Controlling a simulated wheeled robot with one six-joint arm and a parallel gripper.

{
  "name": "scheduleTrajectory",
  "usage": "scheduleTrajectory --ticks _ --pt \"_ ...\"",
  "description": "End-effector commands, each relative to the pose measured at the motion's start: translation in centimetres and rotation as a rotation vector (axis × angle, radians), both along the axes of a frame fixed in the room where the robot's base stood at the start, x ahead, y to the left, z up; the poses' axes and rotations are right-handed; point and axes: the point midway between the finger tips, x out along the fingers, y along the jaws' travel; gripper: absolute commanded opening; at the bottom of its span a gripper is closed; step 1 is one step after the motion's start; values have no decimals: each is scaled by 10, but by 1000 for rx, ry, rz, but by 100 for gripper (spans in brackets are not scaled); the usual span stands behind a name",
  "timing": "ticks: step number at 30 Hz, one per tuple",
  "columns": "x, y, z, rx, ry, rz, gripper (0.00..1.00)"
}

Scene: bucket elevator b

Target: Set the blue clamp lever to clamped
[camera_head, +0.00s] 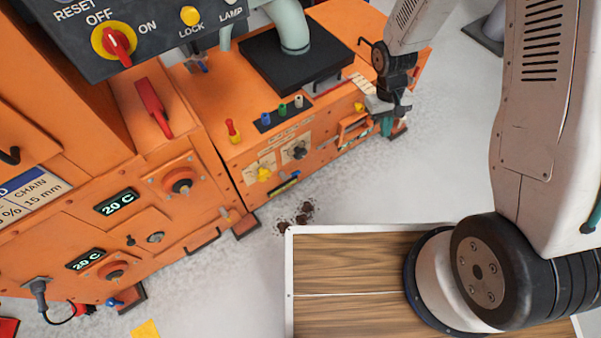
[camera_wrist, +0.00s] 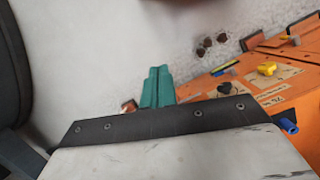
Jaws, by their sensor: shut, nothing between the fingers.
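My gripper (camera_head: 386,126) is shut and empty beside the right end of the orange machine; its teal fingers (camera_wrist: 157,88) are together in the wrist view. I cannot tell for sure which blue part is the clamp lever. A small blue part (camera_head: 113,302) sits low on the machine at bottom left in the head view. In the wrist view a short blue cylinder (camera_wrist: 289,126) stands at right, partly hidden by the gripper body. The lever's setting is not readable.
The orange machine (camera_head: 215,185) carries a yellow knob (camera_head: 264,174), a black knob (camera_head: 299,150), a red lever (camera_head: 153,106) and a row of coloured plugs (camera_head: 282,111). A white-edged wooden deck (camera_head: 345,265) lies below. The grey floor between (camera_head: 385,195) is mostly clear, with dark crumbs (camera_head: 300,215).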

Motion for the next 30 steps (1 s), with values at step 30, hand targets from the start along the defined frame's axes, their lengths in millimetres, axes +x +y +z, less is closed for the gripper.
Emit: scheduleTrajectory --ticks 30 --pt "-30 91 -402 419 -474 183 0"
